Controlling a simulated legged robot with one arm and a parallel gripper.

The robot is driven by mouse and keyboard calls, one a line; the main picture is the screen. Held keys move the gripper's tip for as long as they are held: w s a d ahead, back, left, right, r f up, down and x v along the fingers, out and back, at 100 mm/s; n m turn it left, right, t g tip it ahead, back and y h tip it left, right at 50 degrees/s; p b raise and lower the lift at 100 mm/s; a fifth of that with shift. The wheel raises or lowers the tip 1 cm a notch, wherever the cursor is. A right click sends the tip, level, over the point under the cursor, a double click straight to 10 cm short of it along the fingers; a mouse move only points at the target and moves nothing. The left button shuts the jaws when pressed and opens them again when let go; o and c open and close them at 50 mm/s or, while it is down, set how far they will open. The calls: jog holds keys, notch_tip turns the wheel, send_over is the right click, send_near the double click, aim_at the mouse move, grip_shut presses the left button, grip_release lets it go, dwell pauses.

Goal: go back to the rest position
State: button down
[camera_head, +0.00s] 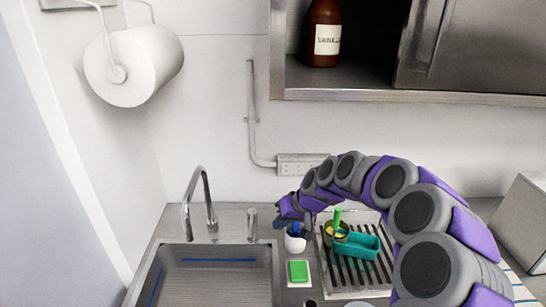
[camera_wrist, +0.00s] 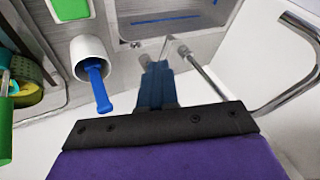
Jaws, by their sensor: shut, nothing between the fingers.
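My gripper (camera_head: 281,222) hangs at the end of the curved purple and grey arm, above the counter behind the sink's right side. In the wrist view its blue fingers (camera_wrist: 156,82) are together with nothing between them. A white cup (camera_head: 295,244) stands just beside and below the gripper, and a blue-handled tool leans in it. The cup also shows in the wrist view (camera_wrist: 90,52), with the blue handle (camera_wrist: 98,88) sticking out, apart from my fingers. The rest position is not marked in either view.
The faucet (camera_head: 188,212) and steel sink (camera_head: 208,280) are left of my gripper. A green sponge (camera_head: 298,270) lies in front of the cup. A teal container (camera_head: 352,247) sits on the drain rack under my arm. A cabinet (camera_head: 430,97) hangs above; a pale box (camera_head: 522,222) stands right.

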jog(key=s+d+r+g+h, duration=0.1)
jog(key=s+r, duration=0.2)
jog(key=s, duration=0.9)
jog(key=s+d+r+g+h, duration=0.2)
jog(key=s+r, duration=0.1)
jog(key=s, duration=1)
jog(key=s+d+f+m+g+h, duration=0.1)
jog(key=s+d, duration=0.3)
jog(key=s, duration=0.4)
jog(key=s+d+f+m+h, duration=0.1)
jog(key=s+d, duration=0.4)
jog(key=s, duration=0.4)
jog(key=shift+s+f+m+g+h, duration=0.25)
jog(key=shift+m+g+h, duration=0.05)
jog(key=shift+m+g, duration=0.1)
